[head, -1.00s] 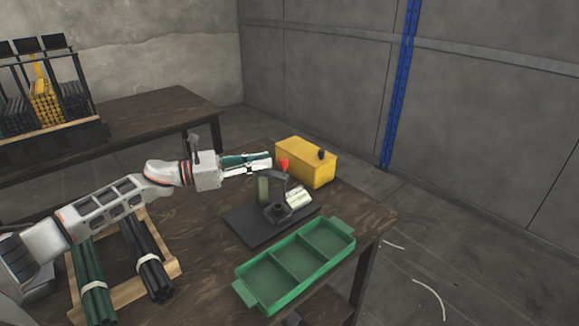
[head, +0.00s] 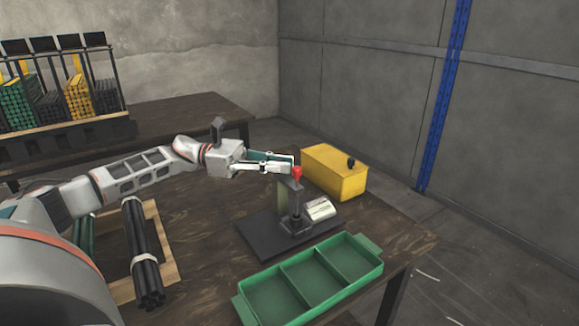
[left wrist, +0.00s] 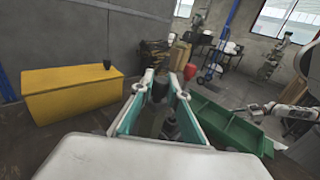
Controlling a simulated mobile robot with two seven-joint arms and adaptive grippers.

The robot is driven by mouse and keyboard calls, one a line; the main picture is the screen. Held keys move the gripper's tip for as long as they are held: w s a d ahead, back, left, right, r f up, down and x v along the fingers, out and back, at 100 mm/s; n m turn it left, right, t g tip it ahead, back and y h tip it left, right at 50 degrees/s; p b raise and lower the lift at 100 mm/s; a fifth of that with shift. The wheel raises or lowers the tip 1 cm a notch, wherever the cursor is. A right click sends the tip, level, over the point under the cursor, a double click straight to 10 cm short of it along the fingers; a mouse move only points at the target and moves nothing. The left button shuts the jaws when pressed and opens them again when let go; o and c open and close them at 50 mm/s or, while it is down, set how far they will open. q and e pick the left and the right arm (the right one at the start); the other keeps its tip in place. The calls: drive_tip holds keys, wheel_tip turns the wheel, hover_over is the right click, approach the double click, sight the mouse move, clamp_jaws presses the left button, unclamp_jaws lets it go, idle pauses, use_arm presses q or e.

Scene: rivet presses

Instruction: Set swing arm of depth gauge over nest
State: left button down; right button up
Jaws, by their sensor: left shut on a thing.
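The depth gauge stands on a dark base plate (head: 262,239) on the table, with a green-grey post (head: 281,196). Its dark swing arm (head: 292,186) carries a red knob (head: 297,172), also in the left wrist view (left wrist: 190,71). From the head, the arm's dark spindle lines up above the black nest (head: 296,224); exact centring cannot be told. My left gripper (head: 291,164) is at the arm's top beside the knob, shut on the swing arm; dark gauge parts show between its teal-padded fingers (left wrist: 158,92). My right gripper (left wrist: 257,110) is small in the left wrist view.
A white readout (head: 320,209) sits on the base plate. A yellow box (head: 333,174) stands behind the gauge, and an empty green three-compartment tray (head: 313,287) in front. Bundled dark rods (head: 145,255) lie in a wooden rack at left.

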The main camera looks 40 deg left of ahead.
use_arm(q)
drive_tip(key=c, duration=1.9)
unclamp_jaws()
drive_tip(key=shift+a, duration=0.1)
drive_tip(key=v, duration=1.2)
